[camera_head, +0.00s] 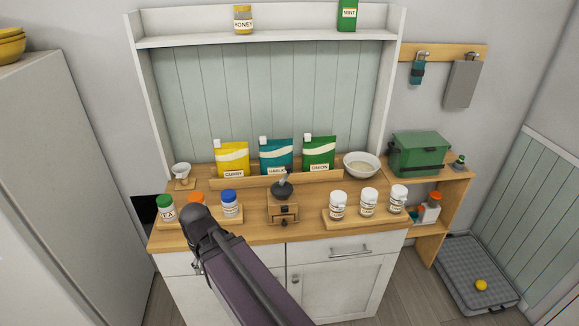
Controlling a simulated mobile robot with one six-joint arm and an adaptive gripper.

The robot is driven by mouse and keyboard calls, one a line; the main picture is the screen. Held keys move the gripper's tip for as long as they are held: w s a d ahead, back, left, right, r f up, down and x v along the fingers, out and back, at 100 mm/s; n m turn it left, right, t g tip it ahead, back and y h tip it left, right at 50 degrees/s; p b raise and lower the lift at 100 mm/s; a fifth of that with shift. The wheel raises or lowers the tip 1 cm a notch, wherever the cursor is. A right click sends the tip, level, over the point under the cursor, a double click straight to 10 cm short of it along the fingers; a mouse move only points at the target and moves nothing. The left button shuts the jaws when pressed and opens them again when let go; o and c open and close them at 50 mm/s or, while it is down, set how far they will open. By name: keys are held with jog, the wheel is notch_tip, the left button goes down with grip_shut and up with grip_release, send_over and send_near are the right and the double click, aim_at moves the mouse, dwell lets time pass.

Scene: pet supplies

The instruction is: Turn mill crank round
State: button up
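The mill (284,213) stands near the front middle of the wooden counter. It has a brown wooden box body with a small drawer and knob at the front, and a dark bowl-shaped top. A grey crank (286,179) rises from the top and leans up to the right; its details are too small to make out. My arm comes in from the bottom of the picture, and its dark joint shows left of the mill, in front of the jars. I cannot see my gripper, and nothing visible touches the crank.
Jars stand on a left tray (232,219) and a right tray (353,220) beside the mill. Several pouches (277,155) and a cream bowl (362,164) stand behind. A small white cup (181,169) is at the back left. A green box (420,153) sits right.

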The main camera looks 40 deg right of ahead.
jog(key=w+d+r+p, duration=0.4)
jog(key=w+d, duration=0.1)
jog(key=d, duration=0.1)
jog(key=m+t+p, duration=0.2)
jog(key=t+p, duration=0.2)
jog(key=p, duration=0.9)
send_near(289, 166)
jog(key=v, duration=0.3)
jog(key=shift+s+a+h, duration=0.1)
jog(key=shift+a+h, duration=0.1)
jog(key=shift+h, duration=0.1)
jog(key=b+x, duration=1.3)
jog(key=shift+w+f, duration=0.25)
